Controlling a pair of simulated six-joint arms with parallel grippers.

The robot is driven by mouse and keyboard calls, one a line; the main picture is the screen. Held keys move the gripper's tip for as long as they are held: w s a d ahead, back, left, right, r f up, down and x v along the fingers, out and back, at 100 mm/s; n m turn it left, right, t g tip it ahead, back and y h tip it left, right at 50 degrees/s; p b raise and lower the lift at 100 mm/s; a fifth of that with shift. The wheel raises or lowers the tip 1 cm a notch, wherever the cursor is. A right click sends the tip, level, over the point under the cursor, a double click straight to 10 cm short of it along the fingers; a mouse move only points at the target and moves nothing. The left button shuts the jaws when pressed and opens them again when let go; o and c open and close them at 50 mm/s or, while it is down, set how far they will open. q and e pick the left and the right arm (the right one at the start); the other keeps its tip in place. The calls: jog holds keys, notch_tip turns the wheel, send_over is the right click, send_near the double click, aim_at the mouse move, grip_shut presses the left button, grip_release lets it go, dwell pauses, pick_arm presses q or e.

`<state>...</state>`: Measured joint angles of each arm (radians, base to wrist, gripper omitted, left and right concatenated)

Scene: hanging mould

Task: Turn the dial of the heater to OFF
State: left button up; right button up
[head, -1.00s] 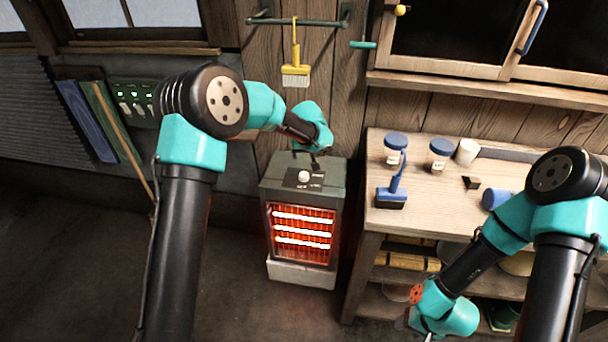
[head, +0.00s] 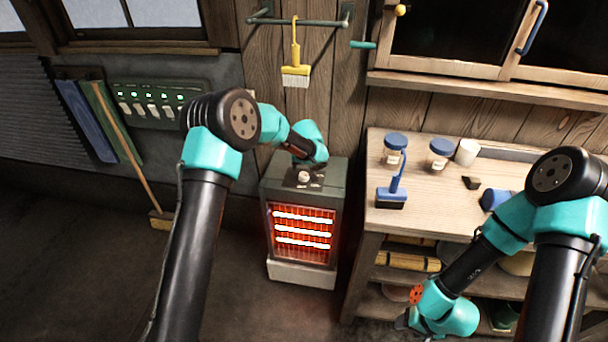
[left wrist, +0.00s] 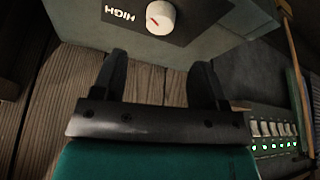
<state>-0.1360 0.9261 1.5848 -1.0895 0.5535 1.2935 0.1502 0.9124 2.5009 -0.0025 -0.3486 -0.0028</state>
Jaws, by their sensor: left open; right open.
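The heater (head: 273,225) stands on the floor in the middle of the head view, its bars glowing orange. Its white dial (head: 304,176) sits on a dark plate on top. In the left wrist view the dial (left wrist: 161,16) shows a red mark, and the word HIGH is readable beside it. My left gripper (left wrist: 158,75) is open and empty, its two fingers apart and pointing towards the heater top, not around the dial. In the head view my left wrist is just above and behind the dial. My right gripper (head: 405,322) is low by the bench, its fingers barely visible.
A wooden workbench (head: 420,214) with jars, a blue brush (head: 394,192) and a cup stands right of the heater. A yellow brush (head: 296,74) hangs from a rail above. A switch panel (head: 160,104) and a broom (head: 136,165) are at the left wall.

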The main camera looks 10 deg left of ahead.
aim_at(304, 174)
pick_arm(q)
jog(key=x, duration=0.9)
jog(key=c, duration=0.9)
